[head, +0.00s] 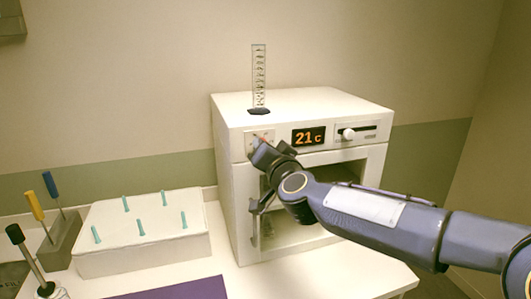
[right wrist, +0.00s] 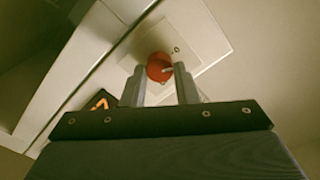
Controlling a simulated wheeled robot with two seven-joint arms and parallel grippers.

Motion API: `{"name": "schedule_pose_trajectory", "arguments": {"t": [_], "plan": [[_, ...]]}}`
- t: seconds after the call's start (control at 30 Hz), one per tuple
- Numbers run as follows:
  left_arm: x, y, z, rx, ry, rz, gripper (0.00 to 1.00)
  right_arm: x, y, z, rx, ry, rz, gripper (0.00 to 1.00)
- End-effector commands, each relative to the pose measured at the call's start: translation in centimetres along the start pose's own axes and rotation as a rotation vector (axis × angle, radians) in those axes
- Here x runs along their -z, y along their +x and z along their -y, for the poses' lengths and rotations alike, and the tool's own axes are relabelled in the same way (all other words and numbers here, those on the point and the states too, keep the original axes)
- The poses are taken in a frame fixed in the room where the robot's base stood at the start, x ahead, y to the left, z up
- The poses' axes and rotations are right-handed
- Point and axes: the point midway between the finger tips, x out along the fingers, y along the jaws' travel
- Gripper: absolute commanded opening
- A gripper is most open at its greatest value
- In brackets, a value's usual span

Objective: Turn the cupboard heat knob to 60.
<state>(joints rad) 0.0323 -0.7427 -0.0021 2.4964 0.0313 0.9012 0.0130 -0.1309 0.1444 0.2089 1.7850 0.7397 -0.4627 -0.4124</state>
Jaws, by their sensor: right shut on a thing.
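The white cupboard (head: 225,160) stands at the back of the table. Its orange display (head: 308,137) reads 21 C. In the head view the gripper mostly hides the knob. My left gripper is in neither view.
A slider (head: 348,133) sits right of the display. A clear graduated cylinder (head: 259,80) stands on the cupboard top. At left are a white box with several teal pegs (head: 140,228), a grey holder with screwdrivers (head: 62,240) and a purple mat (head: 175,290).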

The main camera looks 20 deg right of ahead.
Motion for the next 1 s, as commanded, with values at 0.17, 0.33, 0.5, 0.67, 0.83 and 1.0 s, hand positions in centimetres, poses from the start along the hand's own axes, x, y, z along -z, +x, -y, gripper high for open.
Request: {"name": "schedule_pose_trajectory", "arguments": {"t": [0.17,0.33,0.5,0.67,0.83,1.0], "plan": [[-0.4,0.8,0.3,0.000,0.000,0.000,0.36,-0.2,0.0,-0.1,0.001,0.169,0.000,0.04],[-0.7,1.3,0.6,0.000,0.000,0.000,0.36,-0.2,0.0,-0.2,0.000,0.331,0.000,0.04],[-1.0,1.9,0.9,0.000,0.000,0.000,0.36,-0.2,0.0,-0.3,0.000,0.493,0.000,0.04],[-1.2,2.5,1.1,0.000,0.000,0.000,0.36,-0.3,0.0,-0.3,0.000,0.645,0.001,0.04],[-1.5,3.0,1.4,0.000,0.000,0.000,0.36,-0.3,0.0,-0.3,0.000,0.807,0.000,0.04],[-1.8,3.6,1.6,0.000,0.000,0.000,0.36,-0.3,0.0,-0.4,-0.001,0.968,0.001,0.04]]}}
